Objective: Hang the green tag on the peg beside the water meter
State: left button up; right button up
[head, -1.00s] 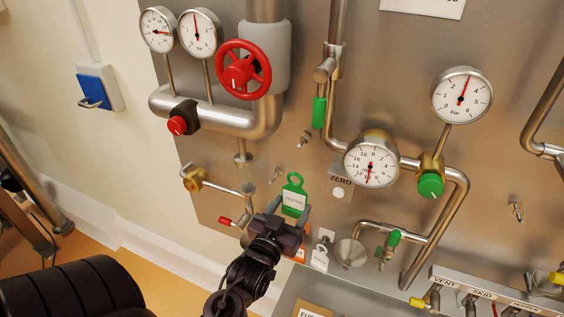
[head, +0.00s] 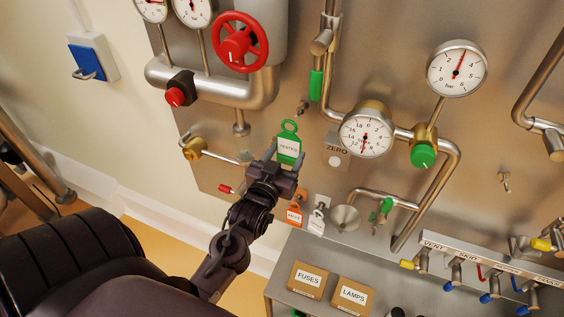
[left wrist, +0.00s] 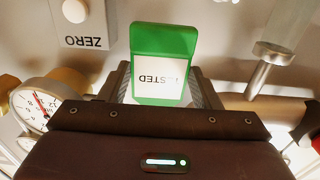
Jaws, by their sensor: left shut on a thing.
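My left gripper (head: 277,172) is shut on the lower part of the green tag (head: 289,150). The tag has a ring at its top and a white label, and is held upright in front of the steel panel. In the left wrist view the green tag (left wrist: 163,52) stands between the fingers, its label upside down. The brass-bodied dial (head: 366,133), which looks like the water meter, is to the right of the tag. A small metal peg (head: 302,107) sticks out of the panel left of this dial, above and slightly right of the tag. My right gripper is not in view.
A red handwheel (head: 240,42) is up and left of the peg, and a green-handled lever (head: 316,85) is just right of it. An orange tag (head: 295,215) and a white tag (head: 316,222) hang below. Another peg (head: 504,181) stands far right.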

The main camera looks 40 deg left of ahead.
pick_arm(q)
jog(key=shift+f+b+x, duration=0.15)
jog(key=shift+b+x, duration=0.45)
jog(key=shift+x, duration=0.7)
jog(key=shift+f+b+x, duration=0.1)
jog(key=shift+b+x, duration=0.45)
jog(key=shift+x, duration=0.75)
jog(key=shift+w+a+f, duration=0.2)
jog(key=shift+w+f, duration=0.2)
jog(key=shift+w, duration=0.2)
jog(key=o, duration=1.1)
jog(key=shift+c, duration=0.2)
